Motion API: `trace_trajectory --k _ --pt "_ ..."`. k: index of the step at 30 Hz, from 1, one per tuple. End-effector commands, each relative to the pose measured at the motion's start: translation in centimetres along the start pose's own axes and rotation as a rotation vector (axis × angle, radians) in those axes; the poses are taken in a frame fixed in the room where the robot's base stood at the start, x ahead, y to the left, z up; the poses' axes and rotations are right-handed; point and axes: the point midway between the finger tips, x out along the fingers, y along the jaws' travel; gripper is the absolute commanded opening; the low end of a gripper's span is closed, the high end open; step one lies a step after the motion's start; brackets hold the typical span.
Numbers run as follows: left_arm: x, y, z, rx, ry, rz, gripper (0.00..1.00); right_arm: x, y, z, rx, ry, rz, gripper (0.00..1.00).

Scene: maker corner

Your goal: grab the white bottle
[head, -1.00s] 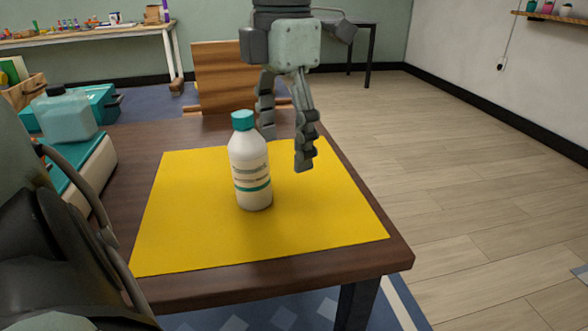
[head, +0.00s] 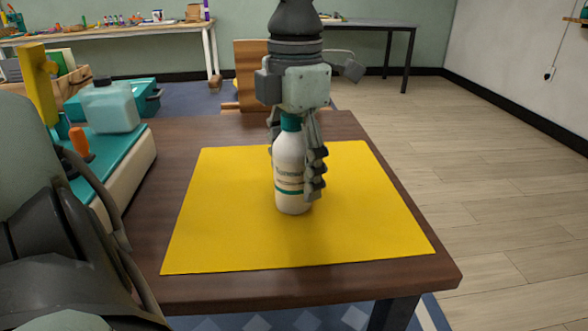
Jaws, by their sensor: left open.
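The white bottle (head: 289,168) with a teal cap and a printed label stands upright on the yellow mat (head: 225,235). My left gripper (head: 298,170) points down over the bottle with its fingers open. One finger is at the bottle's right side and overlaps it in the picture. The other finger is mostly hidden behind the bottle's left side. I cannot tell whether either finger touches the bottle. The right gripper is not in view.
The mat lies on a dark wooden table (head: 240,290); the rest of the mat is clear. At the left, a bottle of pale teal liquid (head: 110,108) and an orange-handled object (head: 79,143) stand by a teal-topped unit. A wooden chair (head: 250,75) stands behind.

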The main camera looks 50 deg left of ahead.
Motion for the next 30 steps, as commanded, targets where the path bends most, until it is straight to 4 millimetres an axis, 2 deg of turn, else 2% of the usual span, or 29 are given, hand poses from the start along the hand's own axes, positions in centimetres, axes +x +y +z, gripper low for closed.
trace_trajectory --k 2,17,25,30 --pt "0.0 0.0 0.0 0.000 0.000 0.000 0.70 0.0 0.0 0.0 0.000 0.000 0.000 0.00" --pt "-0.1 0.0 0.0 0.000 -0.001 0.000 0.09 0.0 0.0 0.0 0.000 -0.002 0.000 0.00" --pt "-0.3 0.0 0.1 0.000 -0.002 0.001 0.08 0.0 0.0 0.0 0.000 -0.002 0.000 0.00" --pt "-1.5 0.1 0.1 -0.002 -0.005 0.002 0.08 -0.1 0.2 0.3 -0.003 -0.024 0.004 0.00"
